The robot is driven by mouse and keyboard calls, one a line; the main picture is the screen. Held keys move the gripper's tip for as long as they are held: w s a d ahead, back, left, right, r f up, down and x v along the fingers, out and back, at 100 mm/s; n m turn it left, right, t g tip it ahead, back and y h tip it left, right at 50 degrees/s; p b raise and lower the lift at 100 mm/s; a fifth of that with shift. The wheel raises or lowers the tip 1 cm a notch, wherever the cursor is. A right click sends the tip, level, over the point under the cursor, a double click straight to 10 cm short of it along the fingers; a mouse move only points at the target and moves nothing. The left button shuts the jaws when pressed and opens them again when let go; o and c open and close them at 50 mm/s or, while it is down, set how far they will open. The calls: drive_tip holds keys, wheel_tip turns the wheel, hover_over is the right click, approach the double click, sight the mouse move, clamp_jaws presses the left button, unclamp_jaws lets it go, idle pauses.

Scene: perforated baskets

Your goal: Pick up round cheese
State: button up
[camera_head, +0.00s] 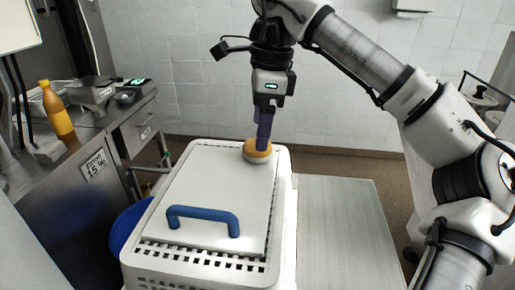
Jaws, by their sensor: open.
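The round cheese (257,155) is a small orange-topped disc with a paler lower side. It lies near the far right corner of a white lid or board on the perforated basket (208,278). My gripper (264,142) points straight down right at the cheese, with its dark fingers reaching its top. The fingers overlap in this view, so the gap between them and any contact with the cheese cannot be made out. The gripper is open.
A blue handle (203,217) rises from the white board (205,190) near its front. A grey slatted surface (340,225) lies clear to the right. A steel counter (95,150) on the left bears an orange bottle (57,112) and a scale (92,90).

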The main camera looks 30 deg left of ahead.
drive_tip(key=shift+a+f+p, duration=0.2)
drive_tip(key=shift+f+p, duration=0.1)
drive_tip(key=shift+f, duration=0.9)
drive_tip(key=shift+a+f+p, duration=0.15)
drive_tip(key=shift+f+p, duration=0.15)
drive_tip(key=shift+f, duration=0.85)
drive_tip(key=c, duration=1.1)
drive_tip(key=shift+r, duration=0.1)
